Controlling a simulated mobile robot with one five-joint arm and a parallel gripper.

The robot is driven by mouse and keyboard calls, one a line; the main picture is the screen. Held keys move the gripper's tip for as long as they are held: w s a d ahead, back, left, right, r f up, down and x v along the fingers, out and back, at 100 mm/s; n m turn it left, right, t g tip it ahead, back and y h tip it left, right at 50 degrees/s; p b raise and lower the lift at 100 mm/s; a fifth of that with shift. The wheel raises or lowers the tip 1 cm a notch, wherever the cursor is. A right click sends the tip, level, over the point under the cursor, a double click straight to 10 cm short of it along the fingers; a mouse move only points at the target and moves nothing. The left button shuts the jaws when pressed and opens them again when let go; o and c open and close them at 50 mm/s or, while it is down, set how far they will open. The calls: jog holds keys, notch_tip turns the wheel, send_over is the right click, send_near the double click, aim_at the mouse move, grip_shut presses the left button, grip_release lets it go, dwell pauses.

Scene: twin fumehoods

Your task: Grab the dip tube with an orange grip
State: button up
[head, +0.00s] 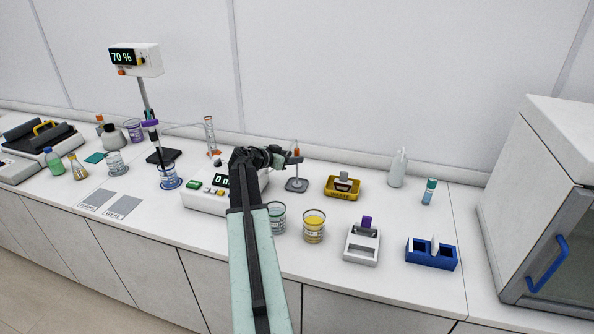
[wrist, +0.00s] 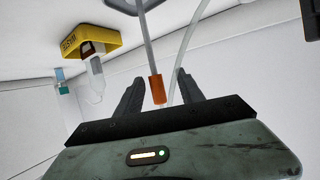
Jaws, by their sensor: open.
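The dip tube's orange grip (head: 297,153) stands upright above a small grey base (head: 297,185), behind the middle of the counter. In the wrist view the orange grip (wrist: 157,89) shows between the two dark fingers of my gripper (wrist: 160,82), with the pale tube running on from it. A thin clear hose passes beside the grip, near the right finger. My gripper (head: 279,157) is open, and a gap shows beside the grip. In the head view my arm hides part of the gripper and the pump box behind it.
A yellow waste tray (head: 342,194) stands right of the tube, with a white bottle (head: 397,168) beyond. A display box (head: 212,200) sits left of my arm. Counter between tray and white rack (head: 361,254) is clear.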

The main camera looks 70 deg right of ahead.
jog(key=x, duration=0.2)
jog(key=b+x, duration=0.1)
jog(key=x, duration=0.2)
jog(key=shift+s+d+r, duration=0.1)
jog(key=shift+s+r, duration=0.05)
jog(key=shift+s, duration=0.2)
grip_shut()
